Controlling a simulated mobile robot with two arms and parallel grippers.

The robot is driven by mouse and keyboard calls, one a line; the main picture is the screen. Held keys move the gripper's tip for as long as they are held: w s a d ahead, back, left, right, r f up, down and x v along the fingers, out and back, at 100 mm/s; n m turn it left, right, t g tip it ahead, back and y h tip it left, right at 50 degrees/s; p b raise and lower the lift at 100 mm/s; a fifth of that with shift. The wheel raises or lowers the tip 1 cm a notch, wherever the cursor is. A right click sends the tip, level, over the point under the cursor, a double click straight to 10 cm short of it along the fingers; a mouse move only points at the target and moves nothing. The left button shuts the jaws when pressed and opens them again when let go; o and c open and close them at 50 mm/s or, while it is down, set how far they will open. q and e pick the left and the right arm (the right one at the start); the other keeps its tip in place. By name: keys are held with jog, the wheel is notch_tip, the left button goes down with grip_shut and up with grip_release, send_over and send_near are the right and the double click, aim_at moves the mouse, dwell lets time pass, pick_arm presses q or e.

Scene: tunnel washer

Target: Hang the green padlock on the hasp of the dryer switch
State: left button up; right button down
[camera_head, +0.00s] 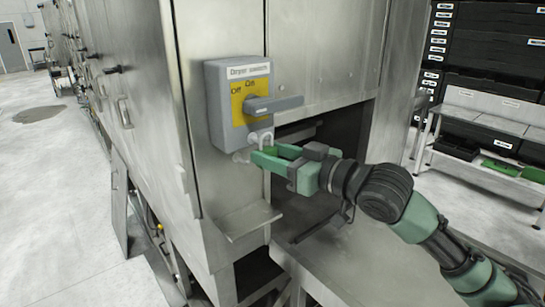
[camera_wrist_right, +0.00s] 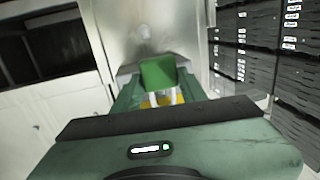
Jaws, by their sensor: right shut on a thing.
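The dryer switch is a grey box (camera_head: 222,108) with a yellow Off/On plate (camera_head: 238,103) and a grey handle (camera_head: 276,106) that points right. It is on the steel cabinet's corner. My right gripper (camera_head: 263,156) is just below the box, shut on the green padlock. The padlock body (camera_wrist_right: 158,73) shows between the fingers in the right wrist view. Its pale shackle (camera_head: 261,136) points up towards the box's lower edge. The hasp is not clear, and I cannot tell whether the shackle passes through it. My left gripper is out of view.
The steel cabinet (camera_head: 325,45) has a dark opening behind and below my right gripper. A small metal ledge (camera_head: 247,221) juts out below the switch. Black drawers (camera_head: 490,45) and a bench (camera_head: 490,125) with green trays stand at right. The floor at left (camera_head: 60,190) is open.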

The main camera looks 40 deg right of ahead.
jog(key=shift+w+f, duration=0.1)
jog(key=shift+w, duration=0.75)
jog(key=shift+w+a+f, duration=0.1)
jog(key=shift+w+f, duration=0.35)
jog(key=shift+f, duration=0.15)
jog(key=c, duration=0.7)
grip_release()
jog(key=shift+f, duration=0.1)
jog(key=shift+s, duration=0.1)
